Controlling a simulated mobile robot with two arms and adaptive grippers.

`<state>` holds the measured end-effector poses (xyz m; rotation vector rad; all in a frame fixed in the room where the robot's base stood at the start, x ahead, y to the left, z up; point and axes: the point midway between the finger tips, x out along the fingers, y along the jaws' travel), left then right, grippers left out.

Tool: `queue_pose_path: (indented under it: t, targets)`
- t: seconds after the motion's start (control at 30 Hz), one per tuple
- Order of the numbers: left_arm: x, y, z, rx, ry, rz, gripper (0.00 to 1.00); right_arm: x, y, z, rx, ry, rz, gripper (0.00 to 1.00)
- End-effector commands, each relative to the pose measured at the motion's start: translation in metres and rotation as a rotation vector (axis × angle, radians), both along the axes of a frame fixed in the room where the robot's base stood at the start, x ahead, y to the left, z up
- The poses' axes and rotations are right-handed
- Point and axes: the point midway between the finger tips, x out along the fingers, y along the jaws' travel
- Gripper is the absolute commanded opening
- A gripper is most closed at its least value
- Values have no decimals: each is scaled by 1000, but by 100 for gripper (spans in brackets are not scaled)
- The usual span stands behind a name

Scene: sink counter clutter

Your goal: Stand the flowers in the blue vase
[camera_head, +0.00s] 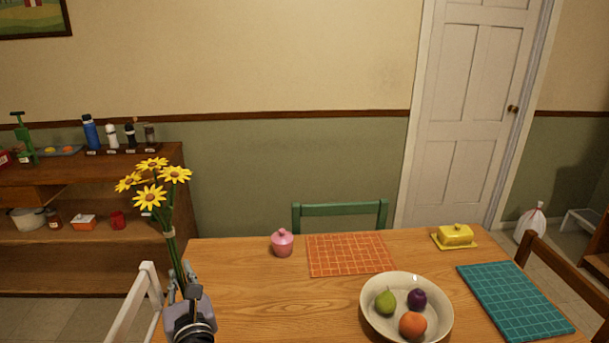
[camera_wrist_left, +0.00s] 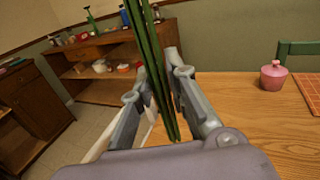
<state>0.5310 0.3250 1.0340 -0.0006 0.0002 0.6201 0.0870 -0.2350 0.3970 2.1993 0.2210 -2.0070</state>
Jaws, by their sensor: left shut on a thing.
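The yellow flowers (camera_head: 152,184) are a bunch with long green stems, tied with a pale band. My left gripper (camera_head: 183,283) is shut on the stems near their lower end and holds the bunch nearly upright, blossoms up, at the left end of the wooden table. In the left wrist view the green stems (camera_wrist_left: 148,62) run between the two fingers of the left gripper (camera_wrist_left: 152,75); the blossoms are out of that view. I see no blue vase in either view. My right gripper is not in view.
The table (camera_head: 240,300) carries a pink lidded pot (camera_head: 282,243), an orange mat (camera_head: 348,254), a fruit bowl (camera_head: 371,318), a yellow butter dish (camera_head: 455,236) and a teal mat (camera_head: 513,301). Chairs stand around it. A wooden shelf (camera_head: 90,168) with bottles is behind left.

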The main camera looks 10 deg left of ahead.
Motion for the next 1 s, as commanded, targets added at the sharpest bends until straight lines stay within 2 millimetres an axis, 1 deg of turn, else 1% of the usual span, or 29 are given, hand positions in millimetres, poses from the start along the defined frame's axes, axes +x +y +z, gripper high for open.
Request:
queue_pose_path:
  t: [0.07, 0.17, 0.27, 0.4, 0.5, 0.6, 0.7, 0.8, 1.0]
  targets:
    - [-8, -5, -5, 1, 3, -25, 0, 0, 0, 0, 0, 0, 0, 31]
    - [-24, -17, -14, 3, 7, -86, 0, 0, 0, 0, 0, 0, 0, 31]
    - [-48, -37, -24, 3, 11, -183, 0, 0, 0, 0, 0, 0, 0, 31]
    - [-84, -71, -36, 2, 11, -339, 0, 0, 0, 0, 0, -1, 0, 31]
    - [-109, -94, -42, 0, 10, -444, 0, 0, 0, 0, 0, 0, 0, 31]
    - [-129, -113, -45, -1, 8, -526, 0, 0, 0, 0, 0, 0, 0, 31]
    - [-142, -126, -46, -1, 4, -582, 0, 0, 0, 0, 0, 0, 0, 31]
    - [-149, -133, -47, -1, 1, -611, 0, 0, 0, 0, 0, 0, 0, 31]
    - [-151, -136, -46, 3, -1, -625, 0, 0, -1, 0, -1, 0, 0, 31]
